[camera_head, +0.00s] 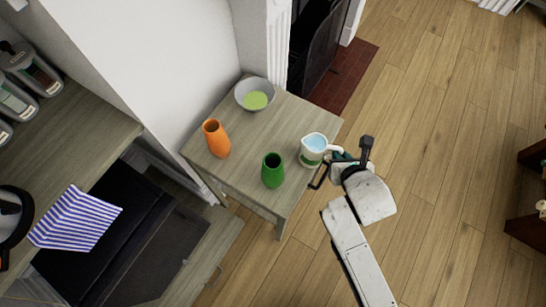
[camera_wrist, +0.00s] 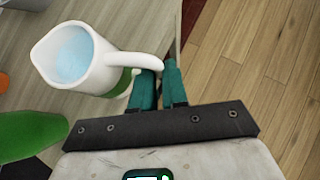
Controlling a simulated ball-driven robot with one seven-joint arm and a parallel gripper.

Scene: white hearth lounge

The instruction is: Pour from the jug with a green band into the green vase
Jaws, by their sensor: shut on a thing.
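The white jug with a green band (camera_head: 313,148) stands upright at the right edge of the small table and holds pale blue liquid. The jug also shows in the wrist view (camera_wrist: 95,60), with its handle toward my gripper. My gripper (camera_wrist: 160,82) has teal fingers shut on the jug's handle; in the head view it is at the table's right edge (camera_head: 338,157). The green vase (camera_head: 273,172) stands upright on the table, left of and nearer than the jug. Its side shows at the left in the wrist view (camera_wrist: 30,135). Whether the jug touches the table is hard to tell.
An orange vase (camera_head: 216,140) stands on the table's left side, and a grey bowl (camera_head: 255,95) with green contents at its back. The small table (camera_head: 240,168) is bare between them. A shelf with jars (camera_head: 28,72) is at left. Open wooden floor (camera_head: 450,110) lies right.

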